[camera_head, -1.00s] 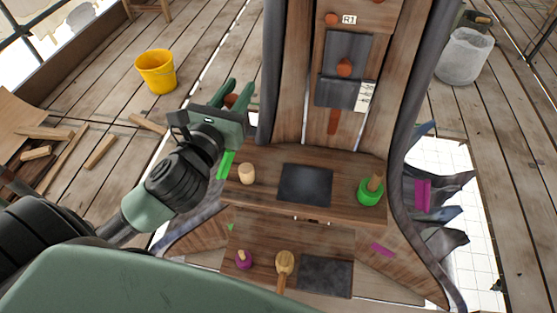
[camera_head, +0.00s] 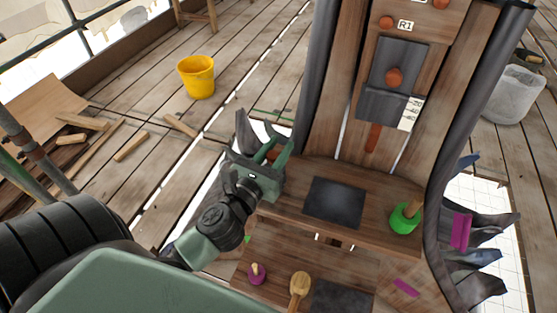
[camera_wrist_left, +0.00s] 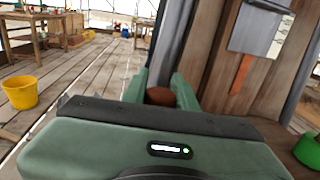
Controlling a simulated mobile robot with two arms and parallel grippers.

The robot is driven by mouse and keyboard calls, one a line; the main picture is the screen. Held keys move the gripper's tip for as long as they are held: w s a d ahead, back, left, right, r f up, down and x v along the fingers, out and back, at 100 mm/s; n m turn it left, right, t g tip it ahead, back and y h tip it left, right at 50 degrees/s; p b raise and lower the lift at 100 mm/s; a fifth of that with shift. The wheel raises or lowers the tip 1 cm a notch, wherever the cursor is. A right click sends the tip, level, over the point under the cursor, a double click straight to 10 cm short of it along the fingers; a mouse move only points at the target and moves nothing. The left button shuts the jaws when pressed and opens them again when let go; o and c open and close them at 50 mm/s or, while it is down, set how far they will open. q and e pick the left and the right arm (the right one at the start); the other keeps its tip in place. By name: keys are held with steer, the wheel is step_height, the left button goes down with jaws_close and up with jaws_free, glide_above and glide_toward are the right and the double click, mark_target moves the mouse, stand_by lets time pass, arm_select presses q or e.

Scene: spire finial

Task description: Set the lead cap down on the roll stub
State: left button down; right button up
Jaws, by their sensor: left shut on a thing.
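My left gripper (camera_head: 278,152) is shut on a reddish-brown rounded piece, probably the lead cap (camera_wrist_left: 160,97), though its colour is not lead-grey. In the left wrist view it shows between the two green fingers, its lower part hidden by the gripper body. The gripper is at the left end of the upper wooden shelf (camera_head: 390,233), close to the dark upright edging. I cannot identify the roll stub for certain. A short pale wooden cylinder stood on the shelf's left end earlier, and the gripper and wrist now cover that place. My right gripper is not in view.
On the shelf lie a dark slate-like plate (camera_head: 335,201) and a green pot with a wooden handle (camera_head: 405,218). Below are a magenta-based knob (camera_head: 257,275) and a wooden mallet (camera_head: 299,288). A panel marked R1 (camera_head: 405,26) rises behind. A yellow bucket (camera_head: 197,76) stands on the floor.

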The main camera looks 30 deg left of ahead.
arm_select(q)
steer(key=shift+f+b, duration=0.5)
steer(key=shift+f, duration=1.05)
steer(key=shift+f, duration=0.15)
steer(key=c, duration=1.1)
jaws_free()
